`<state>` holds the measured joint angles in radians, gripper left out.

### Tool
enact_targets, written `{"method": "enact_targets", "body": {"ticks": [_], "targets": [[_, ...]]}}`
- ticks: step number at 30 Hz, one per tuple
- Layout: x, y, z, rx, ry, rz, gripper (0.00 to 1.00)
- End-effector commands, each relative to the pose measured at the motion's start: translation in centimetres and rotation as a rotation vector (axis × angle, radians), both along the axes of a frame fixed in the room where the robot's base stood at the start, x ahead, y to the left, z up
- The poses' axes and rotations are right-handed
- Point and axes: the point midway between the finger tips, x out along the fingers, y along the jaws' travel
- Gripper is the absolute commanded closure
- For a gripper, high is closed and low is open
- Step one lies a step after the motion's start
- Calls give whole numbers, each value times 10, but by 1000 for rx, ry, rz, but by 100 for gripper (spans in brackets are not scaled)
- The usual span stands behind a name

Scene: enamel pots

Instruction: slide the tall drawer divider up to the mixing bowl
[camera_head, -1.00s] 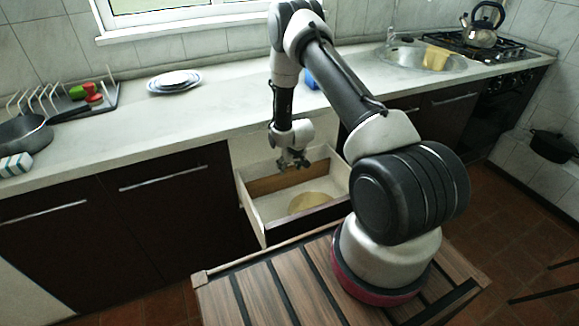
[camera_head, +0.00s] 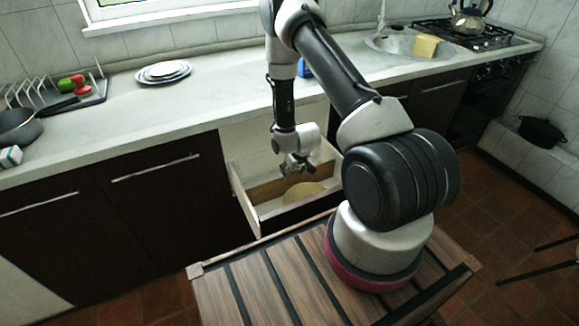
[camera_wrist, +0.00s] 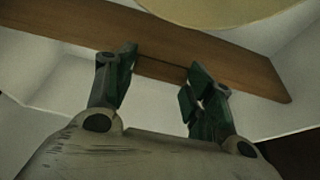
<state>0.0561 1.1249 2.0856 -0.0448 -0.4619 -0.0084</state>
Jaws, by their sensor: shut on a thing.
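The tall drawer divider (camera_head: 265,191) is a brown wooden board standing across the open drawer (camera_head: 236,192). The mixing bowl (camera_head: 304,191) is pale yellow and round, in the drawer on the front side of the divider. In the wrist view the divider (camera_wrist: 245,72) runs across the picture, and the bowl's rim (camera_wrist: 225,10) shows at the top, close to the board. I cannot tell whether they touch. My gripper (camera_head: 296,172) is down in the drawer, shut on the divider. Its dark green fingers (camera_wrist: 162,68) show at the board's middle.
The drawer's pale side walls stand close around my gripper. The counter (camera_head: 130,115) above holds stacked plates (camera_head: 163,72), a dish rack (camera_head: 88,92) and a dark pan (camera_head: 18,126) at the left. A sink and a stove with a kettle (camera_head: 468,18) are at the right.

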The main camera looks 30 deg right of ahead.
Motion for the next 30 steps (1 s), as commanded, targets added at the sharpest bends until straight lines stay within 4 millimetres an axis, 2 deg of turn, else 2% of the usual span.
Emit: {"method": "enact_targets", "body": {"ticks": [5, 6, 9, 21, 26, 30], "targets": [[0, 0, 0, 0, 2, 0, 90], [0, 0, 0, 0, 2, 0, 43], [0, 0, 0, 0, 2, 0, 25], [-1, 0, 5, 0, 0, 0, 25], [-10, 0, 29, 0, -1, 0, 25], [-23, 0, 59, 0, -2, 0, 25]]}}
